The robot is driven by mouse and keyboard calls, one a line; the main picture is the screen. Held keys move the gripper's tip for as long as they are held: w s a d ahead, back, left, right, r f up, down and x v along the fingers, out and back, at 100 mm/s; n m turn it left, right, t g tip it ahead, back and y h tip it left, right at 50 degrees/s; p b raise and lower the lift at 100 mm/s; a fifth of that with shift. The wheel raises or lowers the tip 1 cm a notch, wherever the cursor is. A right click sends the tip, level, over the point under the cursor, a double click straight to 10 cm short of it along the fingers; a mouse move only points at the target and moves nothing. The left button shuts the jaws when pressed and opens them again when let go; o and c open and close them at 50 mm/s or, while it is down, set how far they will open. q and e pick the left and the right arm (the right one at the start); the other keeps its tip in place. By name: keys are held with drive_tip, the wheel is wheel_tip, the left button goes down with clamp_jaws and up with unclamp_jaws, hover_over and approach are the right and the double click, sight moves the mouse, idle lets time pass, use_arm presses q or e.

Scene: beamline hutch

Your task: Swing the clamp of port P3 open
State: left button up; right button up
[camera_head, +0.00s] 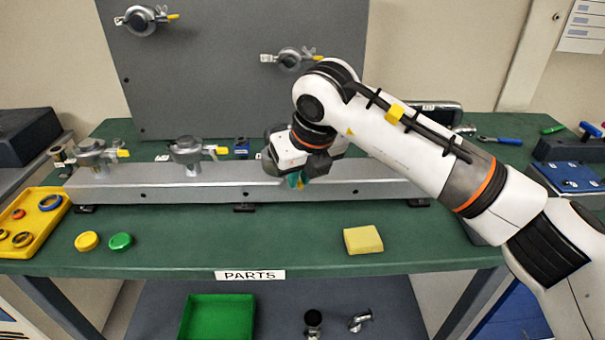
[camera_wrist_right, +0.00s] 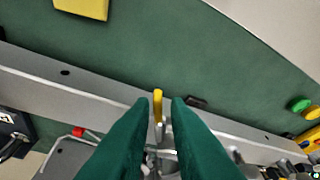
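A clamp with a yellow-tipped lever (camera_wrist_right: 158,104) shows in the right wrist view; its metal part (camera_wrist_right: 163,150) is partly covered by my fingers. I cannot read a P3 label on it. My right gripper (camera_wrist_right: 160,103) is open, its two green fingertips on either side of the lever, with gaps visible. In the head view my right gripper (camera_head: 297,181) is over the grey rail (camera_head: 225,190), and its hand hides the port there. Two other clamped ports, the left one (camera_head: 92,152) and the middle one (camera_head: 187,152), stand on the rail. My left gripper is not in view.
A yellow block (camera_head: 362,240), a yellow ring (camera_head: 87,241) and a green ring (camera_head: 121,242) lie on the green bench in front of the rail. A yellow tray (camera_head: 35,236) is at left. A grey panel (camera_head: 215,75) with two more clamped ports stands behind.

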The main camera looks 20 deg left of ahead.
drive_tip(key=shift+o, duration=1)
drive_tip(key=b+v, duration=0.1)
drive_tip(key=v, duration=1.1)
drive_tip(key=shift+a, duration=0.1)
